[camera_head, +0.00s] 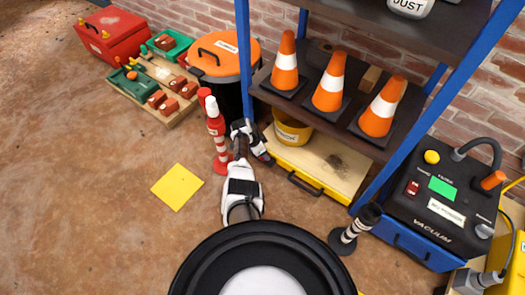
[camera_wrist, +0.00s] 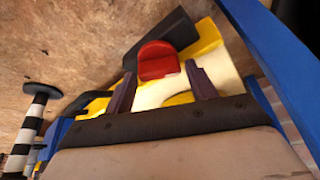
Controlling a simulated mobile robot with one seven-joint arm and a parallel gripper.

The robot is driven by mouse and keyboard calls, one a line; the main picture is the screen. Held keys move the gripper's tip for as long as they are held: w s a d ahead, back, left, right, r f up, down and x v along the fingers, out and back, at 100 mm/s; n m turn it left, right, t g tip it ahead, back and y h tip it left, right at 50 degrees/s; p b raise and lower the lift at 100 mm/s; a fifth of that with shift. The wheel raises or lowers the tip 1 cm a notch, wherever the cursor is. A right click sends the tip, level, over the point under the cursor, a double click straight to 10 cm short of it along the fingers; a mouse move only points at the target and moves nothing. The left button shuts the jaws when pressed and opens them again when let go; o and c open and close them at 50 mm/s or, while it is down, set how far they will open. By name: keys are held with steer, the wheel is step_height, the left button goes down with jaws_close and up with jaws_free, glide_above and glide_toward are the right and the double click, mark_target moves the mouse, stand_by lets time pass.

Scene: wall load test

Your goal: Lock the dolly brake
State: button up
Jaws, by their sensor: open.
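My gripper (camera_wrist: 160,84) is open, with its two dark fingers apart in the wrist view. A red rounded pedal (camera_wrist: 157,60), which looks like the brake, shows between and just beyond the fingertips. I cannot tell whether they touch it. The pedal sits by yellow and cream parts, apparently of the dolly (camera_wrist: 212,38), with a dark block behind. In the head view, a low yellow platform with a wooden top (camera_head: 335,168), likely the dolly, stands under the shelf. My white and black arm reaches down to its left end. The pedal and fingertips cannot be made out there.
A blue-framed shelf (camera_head: 315,113) holding orange cones stands over the platform, its posts close to my arm. A yellow bucket (camera_head: 291,128) sits on the platform. A red-and-white post (camera_head: 217,135) stands left, a black-and-white post (camera_head: 349,236) right. Open floor lies left, around a yellow square (camera_head: 177,187).

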steer(key=c, duration=0.7)
steer(key=shift+n, duration=0.3)
steer(key=shift+s+r+n+t+p, duration=0.1)
steer(key=shift+n+t+p, duration=0.3)
steer(key=shift+n+p, duration=0.35)
steer(key=shift+d+n+t+y+p, duration=0.1)
steer(key=shift+n+t+y+p, duration=0.5)
steer(key=shift+n, duration=1.25)
steer(key=o, duration=0.7)
